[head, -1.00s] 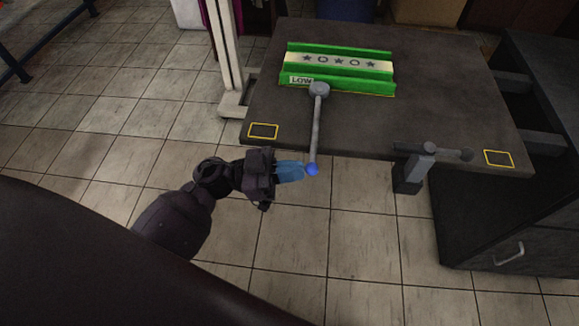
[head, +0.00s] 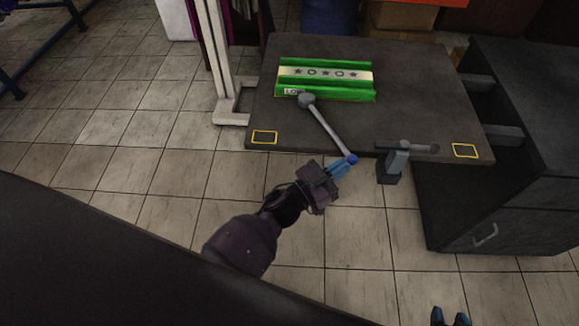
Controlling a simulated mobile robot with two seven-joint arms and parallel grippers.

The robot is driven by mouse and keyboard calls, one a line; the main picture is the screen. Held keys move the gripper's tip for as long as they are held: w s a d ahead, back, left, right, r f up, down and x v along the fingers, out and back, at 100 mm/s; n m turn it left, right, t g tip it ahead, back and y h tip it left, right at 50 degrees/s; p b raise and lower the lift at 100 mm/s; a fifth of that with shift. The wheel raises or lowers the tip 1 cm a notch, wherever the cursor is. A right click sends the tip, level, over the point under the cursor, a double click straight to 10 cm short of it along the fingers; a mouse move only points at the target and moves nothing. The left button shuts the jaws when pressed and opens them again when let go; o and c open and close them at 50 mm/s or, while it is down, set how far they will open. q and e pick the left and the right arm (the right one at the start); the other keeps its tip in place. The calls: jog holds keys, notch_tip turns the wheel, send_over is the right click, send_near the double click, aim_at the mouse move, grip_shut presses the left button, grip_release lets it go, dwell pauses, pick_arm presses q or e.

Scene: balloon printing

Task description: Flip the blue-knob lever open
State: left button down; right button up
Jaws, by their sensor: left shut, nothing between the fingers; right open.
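The lever (head: 328,128) is a grey rod. It runs from a round grey pivot (head: 306,100) by the green fixture to a blue knob (head: 352,159) at the table's front edge, slanting down to the right. My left gripper (head: 340,168) has blue fingertips, shut with nothing between them, right against or just beside the knob on its lower left; exact contact is hard to tell. My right gripper (head: 450,317) shows only as two separated blue fingertips at the bottom edge, open and well away from the lever.
The dark table (head: 420,110) carries the green and cream fixture (head: 325,78) and yellow-outlined marks at its front corners. A grey clamp (head: 395,160) sits on the front edge just right of the knob. A dark drawer cabinet (head: 520,150) stands right, a white post (head: 214,60) left.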

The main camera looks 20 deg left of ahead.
pick_arm(q)
jog(key=shift+d+f+x, duration=0.1)
jog(key=shift+f+x, duration=0.05)
jog(key=shift+x, duration=0.65)
jog(key=shift+d+f+x, duration=0.1)
jog(key=shift+f+x, duration=0.05)
jog(key=shift+x, duration=0.65)
jog(key=shift+d+f+x, duration=0.1)
jog(key=shift+f+x, duration=0.1)
jog(key=shift+x, duration=0.6)
jog(key=shift+s, duration=0.1)
